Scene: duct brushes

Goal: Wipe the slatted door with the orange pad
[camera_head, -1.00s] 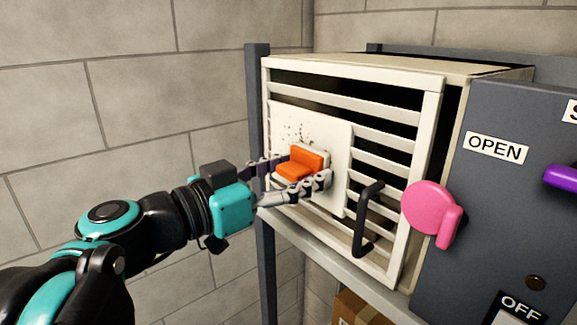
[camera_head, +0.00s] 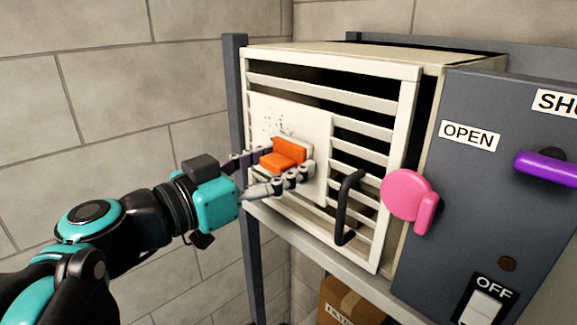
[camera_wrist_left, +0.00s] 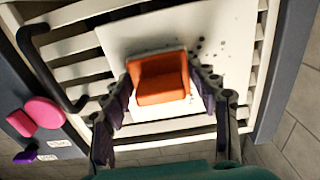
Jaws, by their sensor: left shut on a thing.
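The slatted door (camera_head: 372,109) is cream coloured, with a white panel (camera_head: 315,128) on its left part. Dark specks show on the panel above the pad. The orange pad (camera_head: 283,155) lies against the panel, or very close to it; I cannot tell exact contact. My left gripper (camera_head: 276,170) is shut on the pad, with fingers on both sides. In the left wrist view the pad (camera_wrist_left: 160,79) sits between the fingers (camera_wrist_left: 160,95), with specks on the panel around it. A black handle (camera_head: 346,206) stands out from the door's right side. My right gripper is not in view.
Right of the door is a grey panel (camera_head: 470,190) with a pink knob (camera_head: 407,197), a purple handle (camera_head: 545,167) and an OFF switch (camera_head: 484,303). A cardboard box (camera_head: 350,303) stands below the shelf. A grey post (camera_head: 236,100) stands left of the door.

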